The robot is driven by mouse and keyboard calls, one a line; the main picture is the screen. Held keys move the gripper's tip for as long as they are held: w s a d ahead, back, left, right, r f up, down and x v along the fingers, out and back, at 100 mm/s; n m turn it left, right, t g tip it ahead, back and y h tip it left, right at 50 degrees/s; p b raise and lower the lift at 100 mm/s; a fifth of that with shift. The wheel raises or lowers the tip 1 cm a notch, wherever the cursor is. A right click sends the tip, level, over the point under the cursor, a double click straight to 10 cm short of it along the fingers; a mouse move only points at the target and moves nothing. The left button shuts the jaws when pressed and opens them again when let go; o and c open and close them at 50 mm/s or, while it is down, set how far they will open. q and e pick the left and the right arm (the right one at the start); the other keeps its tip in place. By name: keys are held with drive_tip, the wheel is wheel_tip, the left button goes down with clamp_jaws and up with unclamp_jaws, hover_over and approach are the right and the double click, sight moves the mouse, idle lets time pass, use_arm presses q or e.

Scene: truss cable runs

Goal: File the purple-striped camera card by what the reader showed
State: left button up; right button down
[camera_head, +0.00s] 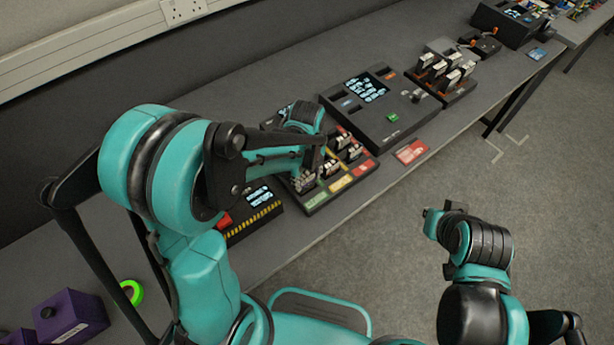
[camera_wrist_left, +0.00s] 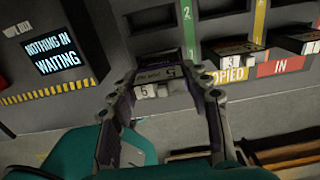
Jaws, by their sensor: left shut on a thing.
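My left gripper (camera_wrist_left: 165,85) is shut on a small dark card (camera_wrist_left: 158,74) with a pale label. I take this to be the camera card, but no purple stripe shows clearly. In the head view the left gripper (camera_head: 308,165) is over the left end of the filing tray (camera_head: 318,197), with its fingertips partly hidden by the arm. The tray has green, yellow and red strips. The wrist view shows a yellow COPIED label (camera_wrist_left: 224,76) and a red IN label (camera_wrist_left: 285,66). The dark reader (camera_head: 385,108) has a lit screen. My right gripper (camera_head: 437,220) is away from the bench.
A display box (camera_head: 258,203) reads NOTHING IN WAITING in the wrist view (camera_wrist_left: 55,53). A rack (camera_head: 443,75) of several cards stands beyond the reader. A red card or label (camera_head: 410,152) lies at the bench edge. Purple boxes (camera_head: 72,318) and a green ring (camera_head: 132,292) are lower left.

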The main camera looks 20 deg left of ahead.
use_arm(q)
drive_tip(key=shift+f+b, duration=1.15)
drive_tip(key=shift+f, duration=0.05)
idle(1.1)
idle(0.4)
drive_tip(key=o, duration=1.7)
drive_tip(key=shift+r, duration=0.2)
drive_tip(key=shift+r+p, duration=2.95)
drive_tip(key=shift+r, duration=0.7)
